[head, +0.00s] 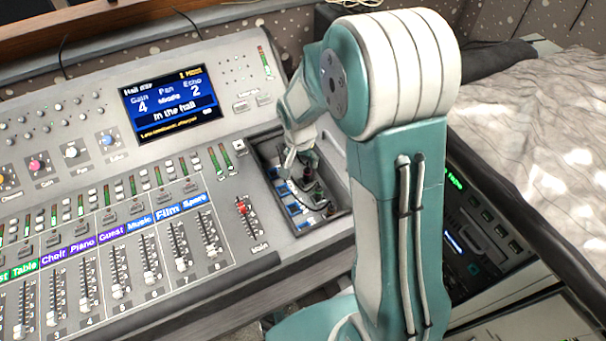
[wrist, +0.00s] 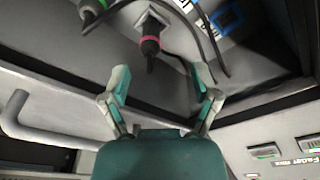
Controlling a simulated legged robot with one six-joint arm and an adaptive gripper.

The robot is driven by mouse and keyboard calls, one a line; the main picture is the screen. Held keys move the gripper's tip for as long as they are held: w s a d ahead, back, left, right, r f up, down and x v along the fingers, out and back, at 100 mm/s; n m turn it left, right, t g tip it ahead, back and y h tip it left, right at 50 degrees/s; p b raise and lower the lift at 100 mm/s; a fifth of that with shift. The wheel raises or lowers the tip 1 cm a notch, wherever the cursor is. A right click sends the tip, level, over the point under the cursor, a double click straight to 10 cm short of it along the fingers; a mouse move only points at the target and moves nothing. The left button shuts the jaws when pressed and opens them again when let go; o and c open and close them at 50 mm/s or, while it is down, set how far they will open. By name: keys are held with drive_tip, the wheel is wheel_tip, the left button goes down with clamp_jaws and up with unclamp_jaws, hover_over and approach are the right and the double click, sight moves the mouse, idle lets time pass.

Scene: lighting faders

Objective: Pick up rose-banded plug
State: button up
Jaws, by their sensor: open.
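The rose-banded plug (wrist: 150,46) is dark, with a pink-red ring near one end. In the wrist view it lies in the recessed tray (wrist: 275,105), ahead of and between the fingertips of my gripper (wrist: 162,78). The fingers are spread apart, and nothing is between them. In the head view my gripper (head: 299,163) reaches down into the tray from above.
A green-banded plug (wrist: 89,12) lies to the left in the wrist view. Dark cables run across the tray near the plugs. The tray walls and the mixing desk (head: 120,215) with its faders stand close around my gripper.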

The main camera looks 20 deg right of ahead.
sight(307, 169)
drive_tip(key=shift+d+f, duration=0.3)
drive_tip(key=shift+f, duration=0.1)
drive_tip(key=f, duration=0.1)
drive_tip(key=d+f, duration=0.1)
drive_tip(key=f, duration=0.1)
drive_tip(key=shift+d+f, duration=0.25)
drive_tip(key=shift+f, duration=0.1)
drive_tip(key=shift+w+f, duration=0.1)
drive_tip(key=shift+f, duration=0.25)
drive_tip(key=shift+a+f, duration=0.15)
drive_tip(key=shift+a, duration=0.35)
drive_tip(key=c, duration=0.9)
drive_tip(key=shift+d, duration=0.25)
clamp_jaws()
